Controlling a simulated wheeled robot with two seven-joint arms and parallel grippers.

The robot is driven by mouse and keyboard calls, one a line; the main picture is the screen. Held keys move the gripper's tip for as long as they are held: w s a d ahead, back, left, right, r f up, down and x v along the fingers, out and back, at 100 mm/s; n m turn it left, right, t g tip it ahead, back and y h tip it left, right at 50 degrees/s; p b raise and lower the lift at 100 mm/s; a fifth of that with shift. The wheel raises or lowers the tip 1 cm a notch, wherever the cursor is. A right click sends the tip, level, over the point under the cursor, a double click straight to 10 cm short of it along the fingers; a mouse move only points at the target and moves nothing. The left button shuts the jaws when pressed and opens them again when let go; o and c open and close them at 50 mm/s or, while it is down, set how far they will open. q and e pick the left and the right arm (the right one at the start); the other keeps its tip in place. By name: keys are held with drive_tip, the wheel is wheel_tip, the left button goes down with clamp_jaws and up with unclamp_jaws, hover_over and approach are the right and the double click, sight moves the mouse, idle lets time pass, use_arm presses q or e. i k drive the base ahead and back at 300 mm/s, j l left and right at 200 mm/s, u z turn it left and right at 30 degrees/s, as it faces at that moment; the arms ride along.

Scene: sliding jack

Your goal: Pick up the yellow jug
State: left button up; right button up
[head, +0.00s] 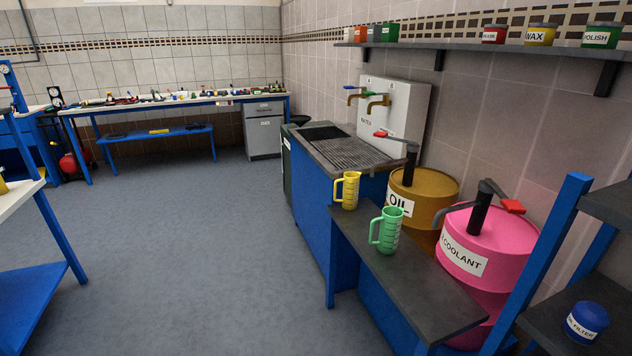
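The yellow jug (348,190) stands upright at the far end of a low dark-topped blue bench (425,290). Its handle is on its left side. A green jug (388,230) stands upright on the same bench, nearer to me, with its handle also on the left. The two jugs are apart. Neither of my grippers is in the head view.
An orange oil drum (428,205) and a pink coolant drum (490,245) with red-handled pumps stand behind the bench. A blue sink unit (312,215) adjoins its far end. The grey floor (200,260) to the left is clear. A dark shelf (570,330) holds a blue filter (586,322).

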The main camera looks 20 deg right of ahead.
sight(350, 179)
drive_tip(key=i+j+z, duration=0.1)
drive_tip(key=i+z, duration=0.35)
drive_tip(key=i+j+z, duration=0.45)
drive_tip(key=i, duration=0.15)
drive_tip(key=l, duration=0.1)
